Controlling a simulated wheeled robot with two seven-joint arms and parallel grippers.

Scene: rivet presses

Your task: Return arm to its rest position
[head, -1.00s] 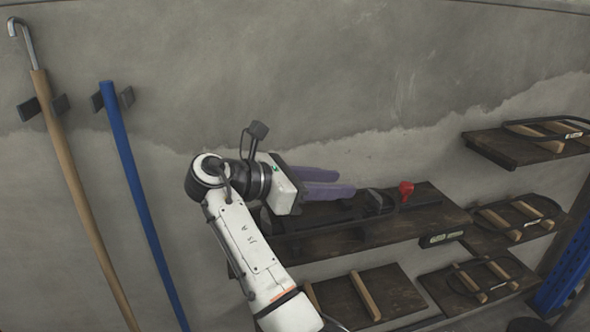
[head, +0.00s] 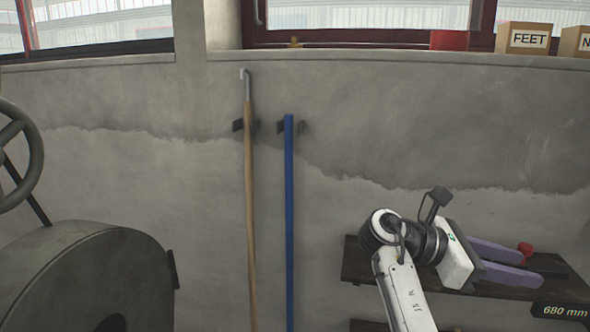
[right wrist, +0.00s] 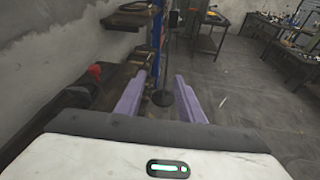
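My right arm (head: 403,295) reaches up from the bottom of the head view, right of centre. Its gripper (head: 533,268) has two purple fingers pointing right, in front of a dark wall shelf. In the right wrist view the fingers of this gripper (right wrist: 161,78) stand apart with nothing between them. The gripper is open and empty. In the head view a red knob (head: 525,248) shows just behind the fingers; I cannot tell how far behind. My left gripper is not in view.
The dark shelf (head: 358,262) lies behind my right gripper. A wooden hooked pole (head: 249,200) and a blue pole (head: 289,210) stand against the wall. A large grey round-fronted machine (head: 60,285) fills the lower left. Open floor (right wrist: 240,95) shows in the wrist view.

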